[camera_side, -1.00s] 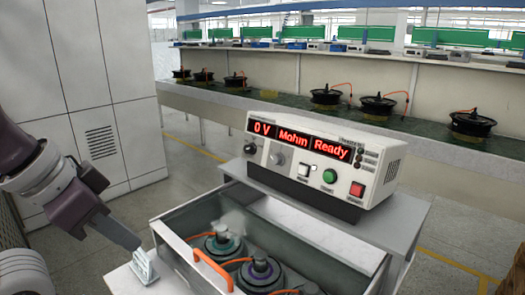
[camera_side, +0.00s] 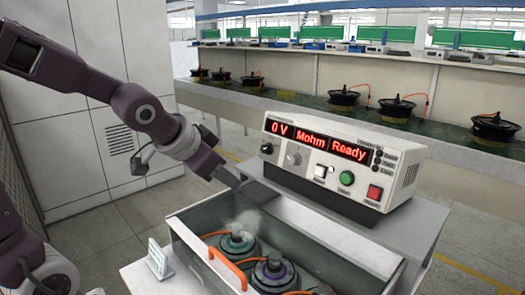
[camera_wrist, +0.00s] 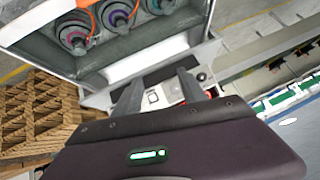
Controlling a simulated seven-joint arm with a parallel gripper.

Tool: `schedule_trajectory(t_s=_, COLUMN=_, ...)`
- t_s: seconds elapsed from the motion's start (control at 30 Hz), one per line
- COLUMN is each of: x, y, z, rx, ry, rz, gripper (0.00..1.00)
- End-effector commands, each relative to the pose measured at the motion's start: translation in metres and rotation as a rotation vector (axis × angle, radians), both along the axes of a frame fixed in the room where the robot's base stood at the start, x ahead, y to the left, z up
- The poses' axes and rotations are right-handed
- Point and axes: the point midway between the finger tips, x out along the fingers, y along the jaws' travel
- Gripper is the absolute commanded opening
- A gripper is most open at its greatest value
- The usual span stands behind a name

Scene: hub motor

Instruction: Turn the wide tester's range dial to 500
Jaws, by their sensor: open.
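The wide tester (camera_side: 335,165) stands on a shelf behind the open bin. Its red displays read "0 V", "Mohm" and "Ready". A black knob (camera_side: 267,148) and a grey knob (camera_side: 293,158) sit at the left of its front; their markings are too small to read. My gripper (camera_side: 238,183) is open and empty, left of the tester and lower than the knobs, apart from them. In the wrist view the tester's front (camera_wrist: 172,92) shows partly between and behind my fingers, with a black knob (camera_wrist: 201,77) near the right finger.
The grey bin (camera_side: 335,250) with motors (camera_side: 275,270) and an orange handle (camera_side: 228,268) lies in front of the tester. A small white stand (camera_side: 157,258) is at its left. Brown crates (camera_wrist: 35,125) show in the wrist view. A bench with several motors stands behind.

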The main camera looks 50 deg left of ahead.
Motion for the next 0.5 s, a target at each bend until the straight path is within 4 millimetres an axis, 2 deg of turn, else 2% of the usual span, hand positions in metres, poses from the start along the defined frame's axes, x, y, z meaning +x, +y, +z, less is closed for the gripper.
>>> schedule_trajectory(t_s=0.03, x=0.039, y=0.017, z=-0.015, rx=0.010, ry=-0.034, rz=-0.022, gripper=0.49)
schedule_trajectory(t_s=0.1, x=0.092, y=0.037, z=-0.032, rx=0.005, ry=-0.128, rz=-0.075, gripper=0.49)
schedule_trajectory(t_s=0.2, x=0.150, y=0.066, z=-0.058, rx=-0.054, ry=-0.297, rz=-0.126, gripper=0.49)
schedule_trajectory(t_s=0.3, x=0.184, y=0.097, z=-0.075, rx=-0.138, ry=-0.497, rz=-0.129, gripper=0.49)
schedule_trajectory(t_s=0.33, x=0.188, y=0.107, z=-0.078, rx=-0.161, ry=-0.555, rz=-0.121, gripper=0.49)
schedule_trajectory(t_s=0.4, x=0.194, y=0.128, z=-0.081, rx=-0.204, ry=-0.677, rz=-0.094, gripper=0.49)
schedule_trajectory(t_s=0.5, x=0.194, y=0.148, z=-0.081, rx=-0.237, ry=-0.795, rz=-0.059, gripper=0.49)
